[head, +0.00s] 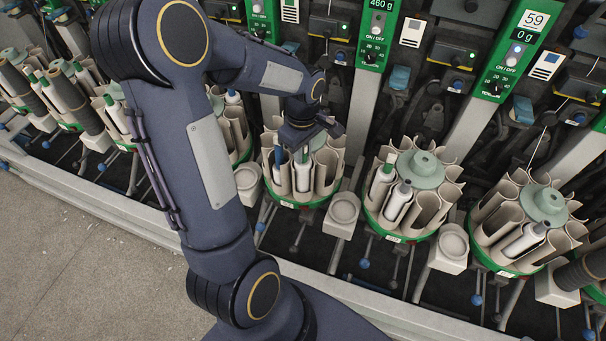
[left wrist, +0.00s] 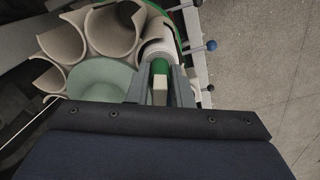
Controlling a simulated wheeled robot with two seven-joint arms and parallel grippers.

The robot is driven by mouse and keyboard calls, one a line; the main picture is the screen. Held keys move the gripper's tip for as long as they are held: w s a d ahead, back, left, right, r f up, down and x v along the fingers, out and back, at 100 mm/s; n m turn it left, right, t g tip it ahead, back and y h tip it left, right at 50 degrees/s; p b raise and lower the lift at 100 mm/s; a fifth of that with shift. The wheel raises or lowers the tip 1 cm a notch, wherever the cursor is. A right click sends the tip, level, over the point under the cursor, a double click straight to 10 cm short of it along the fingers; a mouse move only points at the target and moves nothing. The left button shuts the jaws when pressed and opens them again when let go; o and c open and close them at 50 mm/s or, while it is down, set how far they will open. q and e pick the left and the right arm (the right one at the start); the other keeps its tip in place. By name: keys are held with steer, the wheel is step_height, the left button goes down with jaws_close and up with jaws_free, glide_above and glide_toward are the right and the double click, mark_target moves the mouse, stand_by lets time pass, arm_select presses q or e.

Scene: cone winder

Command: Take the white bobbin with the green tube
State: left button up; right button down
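A white bobbin (head: 302,177) with a green tube stands in a slot of the green-rimmed carousel (head: 290,203) at the middle of the head view. My left gripper (head: 303,150) is over its top. In the left wrist view the green tube (left wrist: 160,68) lies between the two fingers of my left gripper (left wrist: 161,80), with the white bobbin body (left wrist: 158,48) beyond. The fingers are close to the tube on both sides; I cannot tell whether they press on it. My left arm hides part of the carousel. My right gripper is not in view.
Beige curved holders crowd around the bobbin, with a pale green disc (left wrist: 103,79) beside it. More carousels (head: 412,190) stand to the right and left. A white post with a round cup (head: 343,208) is just right. The floor (head: 80,260) in front is clear.

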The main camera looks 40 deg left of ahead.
arm_select(q)
steer(key=shift+c, duration=1)
